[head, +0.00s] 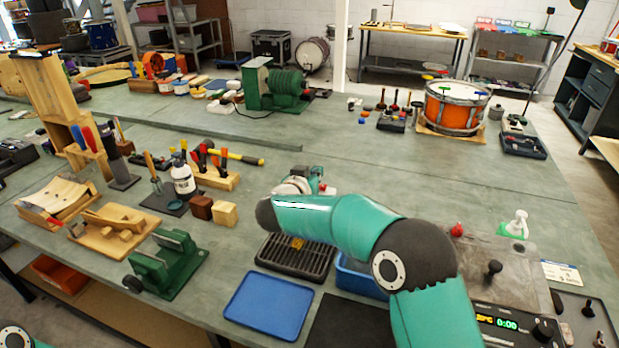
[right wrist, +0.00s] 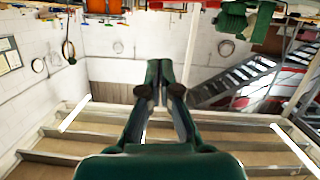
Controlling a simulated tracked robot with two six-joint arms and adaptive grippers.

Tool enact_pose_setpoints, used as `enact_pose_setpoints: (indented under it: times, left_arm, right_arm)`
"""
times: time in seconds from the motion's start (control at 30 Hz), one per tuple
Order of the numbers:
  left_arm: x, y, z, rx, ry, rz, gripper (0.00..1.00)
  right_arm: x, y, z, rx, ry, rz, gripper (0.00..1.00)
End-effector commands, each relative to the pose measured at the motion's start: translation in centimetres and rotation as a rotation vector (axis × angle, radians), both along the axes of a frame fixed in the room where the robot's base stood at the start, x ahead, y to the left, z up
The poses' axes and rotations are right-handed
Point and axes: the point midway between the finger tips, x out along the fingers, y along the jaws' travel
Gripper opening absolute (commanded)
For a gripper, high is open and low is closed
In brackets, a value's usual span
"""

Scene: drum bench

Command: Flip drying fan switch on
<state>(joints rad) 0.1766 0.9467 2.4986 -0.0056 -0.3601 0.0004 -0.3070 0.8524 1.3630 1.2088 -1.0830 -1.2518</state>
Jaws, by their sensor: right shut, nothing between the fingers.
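A round orange thing (head: 153,64) stands at the back left of the bench in the head view; it may be the drying fan, but it is too small to be sure. I cannot make out its switch. My right gripper (head: 318,174) is partly hidden behind its own arm, over the middle of the bench. In the right wrist view its two fingers (right wrist: 160,78) are together with nothing between them. It is well apart from the orange thing. My left gripper is out of view; only a bit of the left arm shows at the lower left.
A green machine (head: 275,85) stands at the back middle, and an orange drum (head: 456,104) at the back right. A wooden rack (head: 50,95), a bottle (head: 183,180) and tools crowd the left. A blue tray (head: 268,306) lies in front. The bench's middle right is clear.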

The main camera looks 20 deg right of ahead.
Motion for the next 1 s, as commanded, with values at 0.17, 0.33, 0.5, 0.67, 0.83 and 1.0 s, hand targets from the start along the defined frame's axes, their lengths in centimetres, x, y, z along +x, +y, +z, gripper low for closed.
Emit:
enact_pose_setpoints:
  times: [0.17, 0.33, 0.5, 0.67, 0.83, 1.0]
  left_arm:
    - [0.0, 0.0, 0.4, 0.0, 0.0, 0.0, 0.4]
    - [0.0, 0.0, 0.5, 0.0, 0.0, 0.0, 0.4]
    - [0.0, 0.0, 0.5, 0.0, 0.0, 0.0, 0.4]
    - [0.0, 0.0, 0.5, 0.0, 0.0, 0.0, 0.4]
    - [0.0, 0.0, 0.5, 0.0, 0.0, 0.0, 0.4]
    - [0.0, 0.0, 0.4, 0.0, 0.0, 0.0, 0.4]
  right_arm:
    - [1.3, -1.2, -2.0, -0.003, 0.006, 0.002, 0.0]
    - [1.2, -1.4, -3.7, -0.002, 0.002, 0.001, 0.0]
    - [1.1, -1.4, -4.4, -0.001, 0.0, 0.0, 0.0]
    - [1.1, -1.4, -4.4, -0.001, 0.0, 0.001, 0.0]
    - [1.2, -1.2, -4.4, 0.0, -0.001, 0.003, 0.0]
    - [1.5, 0.5, -4.9, 0.027, -0.018, 0.028, 0.0]
